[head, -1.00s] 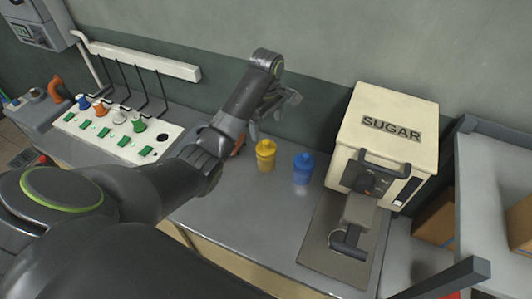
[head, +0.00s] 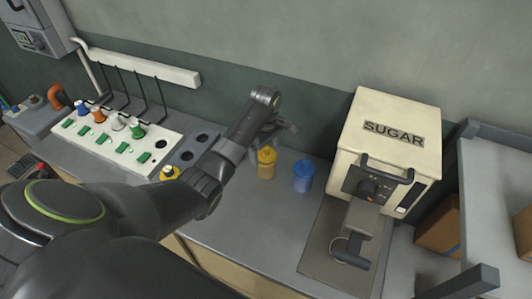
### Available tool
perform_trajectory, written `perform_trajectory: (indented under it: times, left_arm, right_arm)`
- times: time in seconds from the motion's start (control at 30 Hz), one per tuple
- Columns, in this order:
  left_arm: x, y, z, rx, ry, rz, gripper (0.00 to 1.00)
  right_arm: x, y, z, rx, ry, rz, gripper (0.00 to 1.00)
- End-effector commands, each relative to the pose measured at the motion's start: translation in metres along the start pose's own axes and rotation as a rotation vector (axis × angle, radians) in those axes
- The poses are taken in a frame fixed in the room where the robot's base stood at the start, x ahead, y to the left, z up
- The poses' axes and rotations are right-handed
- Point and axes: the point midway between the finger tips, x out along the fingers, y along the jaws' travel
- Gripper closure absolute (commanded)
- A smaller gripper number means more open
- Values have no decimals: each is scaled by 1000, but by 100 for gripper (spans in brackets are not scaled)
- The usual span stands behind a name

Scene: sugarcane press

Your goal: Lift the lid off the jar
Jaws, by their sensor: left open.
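A yellow jar (head: 266,170) stands on the grey counter, with a yellow lid (head: 267,155) on it. A blue jar (head: 302,184) with a blue lid (head: 304,168) stands just right of it. The task does not say which jar is meant. My left gripper (head: 284,131) is open, above and close behind the yellow jar's lid in the picture. I cannot tell whether it touches the lid. My left forearm hides the counter left of the yellow jar. My right gripper is not in view.
A cream SUGAR machine (head: 394,127) stands right of the jars, with a grey shelf (head: 497,190) beyond it. A white panel (head: 120,138) with coloured cups is at left. The counter (head: 255,225) in front of the jars is clear.

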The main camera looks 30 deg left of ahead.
Motion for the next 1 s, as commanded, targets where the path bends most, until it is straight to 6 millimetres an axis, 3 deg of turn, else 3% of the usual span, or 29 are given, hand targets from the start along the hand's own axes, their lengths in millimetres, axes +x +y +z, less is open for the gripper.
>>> perform_trajectory:
  times: [0.03,0.4,0.77,1.0]
  left_arm:
    - [0,0,0,0,0,0,17]
    - [0,0,0,0,0,0,61]
    - [-7,1,0,0,1,3,61]
    - [-53,2,-1,1,2,8,61]
  right_arm:
    - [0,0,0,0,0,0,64]
    - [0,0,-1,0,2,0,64]
    - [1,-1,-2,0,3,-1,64]
    - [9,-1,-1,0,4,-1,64]
